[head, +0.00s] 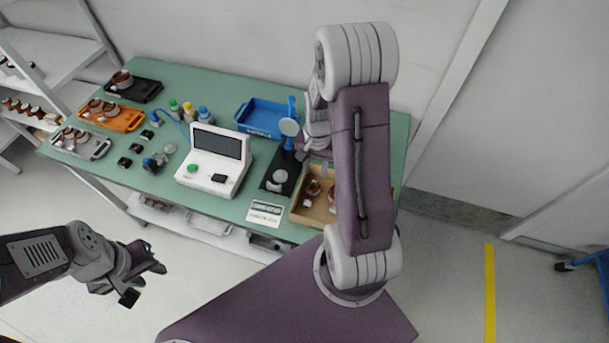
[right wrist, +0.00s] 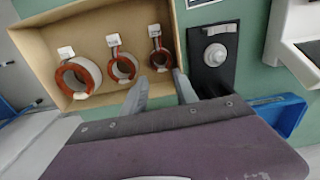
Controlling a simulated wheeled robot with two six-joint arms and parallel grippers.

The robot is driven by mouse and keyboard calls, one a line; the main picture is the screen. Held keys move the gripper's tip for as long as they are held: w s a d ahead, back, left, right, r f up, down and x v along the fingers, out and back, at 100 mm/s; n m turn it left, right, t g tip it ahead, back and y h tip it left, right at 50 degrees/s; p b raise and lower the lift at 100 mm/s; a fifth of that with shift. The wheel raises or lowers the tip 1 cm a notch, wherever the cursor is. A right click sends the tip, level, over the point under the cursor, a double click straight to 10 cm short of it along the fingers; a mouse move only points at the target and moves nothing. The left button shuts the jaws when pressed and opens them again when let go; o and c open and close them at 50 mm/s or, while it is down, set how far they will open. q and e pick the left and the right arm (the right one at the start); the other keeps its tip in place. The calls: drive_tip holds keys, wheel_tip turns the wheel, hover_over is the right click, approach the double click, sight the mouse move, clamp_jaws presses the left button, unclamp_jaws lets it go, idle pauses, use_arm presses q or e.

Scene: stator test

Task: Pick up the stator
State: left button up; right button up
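A tan open box (right wrist: 100,14) holds three copper-and-white ring stators, each with a small white tag: a large stator (right wrist: 75,77), a medium stator (right wrist: 122,67) and a small stator (right wrist: 161,60). The box (head: 305,219) also shows in the head view, partly covered by my right arm. My right gripper (right wrist: 160,85) is open and empty, its fingertips at the box's edge just below the small stator in the right wrist view. The head view mostly hides this gripper behind the arm. My left gripper (head: 146,282) is open and empty, in front of the table.
On the green table (head: 228,86) stand a white tester (head: 213,160), a black stand (head: 280,178) beside the box, and a blue bin (head: 262,118). A black tray (head: 143,91), an orange tray (head: 122,122) and a grey tray (head: 95,148) hold more stators at left.

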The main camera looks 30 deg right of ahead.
sight(319, 187)
drive_tip(key=f, duration=0.1)
drive_tip(key=s+f, duration=0.1)
drive_tip(key=f, duration=0.1)
drive_tip(key=shift+s+d+f, duration=0.2)
drive_tip(key=shift+d+f, duration=0.05)
drive_tip(key=shift+d, duration=0.1)
drive_tip(key=f, duration=0.2)
drive_tip(key=f+p, duration=0.1)
drive_tip(key=f, duration=0.1)
drive_tip(key=shift+s+a+f, duration=0.15)
drive_tip(key=shift+s+f, duration=0.05)
drive_tip(key=shift+f, duration=0.2)
drive_tip(key=shift+w+f, duration=0.15)
drive_tip(key=shift+f, duration=0.1)
drive_tip(key=shift+r, duration=0.1)
clamp_jaws()
idle(0.7)
